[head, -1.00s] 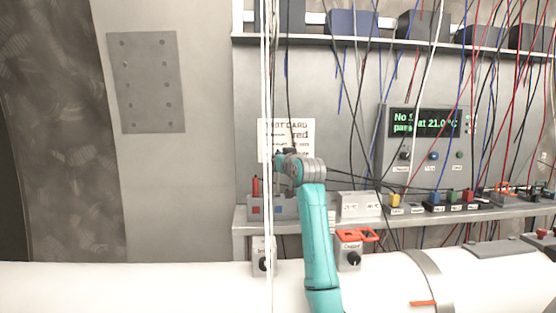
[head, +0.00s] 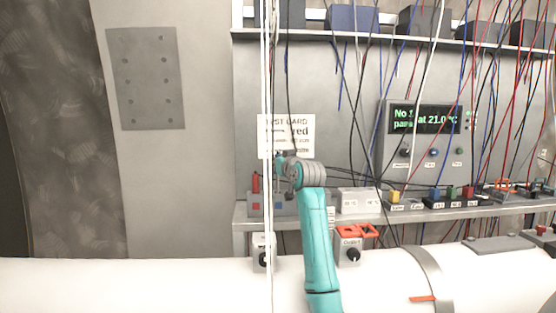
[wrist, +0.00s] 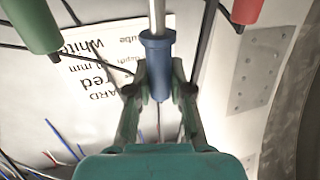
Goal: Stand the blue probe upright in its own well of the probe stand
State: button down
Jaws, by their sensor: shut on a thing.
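My gripper (wrist: 158,88) is shut on the blue probe (wrist: 158,52), its two fingers closed on either side of the blue handle. A pale metal shaft extends from the collar toward the top of the wrist view. In the head view, my gripper (head: 283,172) is above the grey probe stand (head: 267,207) on the shelf, partly hidden by my wrist and hanging white cables. The red probe (head: 255,183) stands upright at the stand's left end. The wells and the lower end of the blue probe cannot be made out.
In the wrist view, a green handle (wrist: 30,22) and a red handle (wrist: 246,10) flank the blue probe. A printed card (head: 302,133) is on the wall behind. A pale box (head: 358,201) stands right of the stand. Many thin wires hang across the shelf.

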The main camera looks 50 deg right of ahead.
jog(key=shift+f, duration=0.55)
jog(key=shift+r, duration=0.1)
jog(key=shift+r, duration=0.75)
dwell(1.0)
jog(key=shift+f, duration=0.8)
